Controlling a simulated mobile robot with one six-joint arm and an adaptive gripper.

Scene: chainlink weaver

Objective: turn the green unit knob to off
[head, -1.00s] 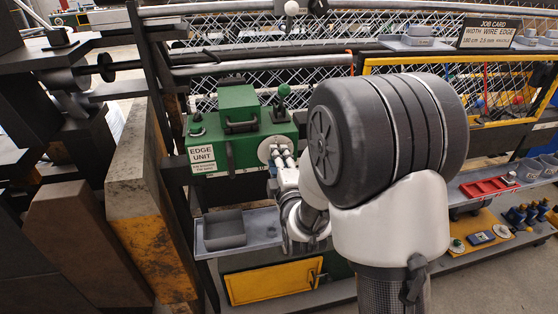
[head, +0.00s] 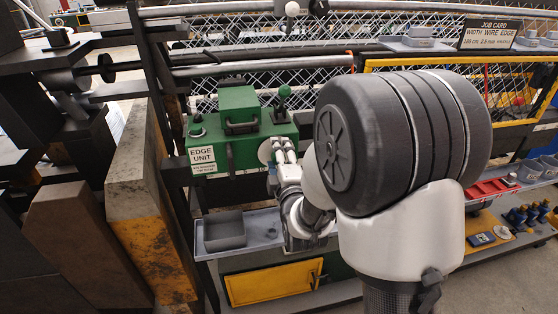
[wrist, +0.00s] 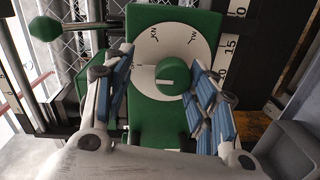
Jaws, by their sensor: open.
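The green unit (head: 236,138), labelled EDGE UNIT, stands left of centre in the head view. Its round green knob (wrist: 172,81) sits on a white dial (wrist: 175,48) in the wrist view. A pale line on the knob lies roughly level in that view. In the head view my gripper (head: 283,152) is at the unit's right front, hiding most of the dial and the knob.
A green ball-topped lever (head: 284,92) and a dark handle (head: 241,127) are on the unit. A grey tray (head: 224,231) sits on the shelf below. A concrete-like post (head: 140,190) stands at left. A red tray (head: 490,188) lies at right.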

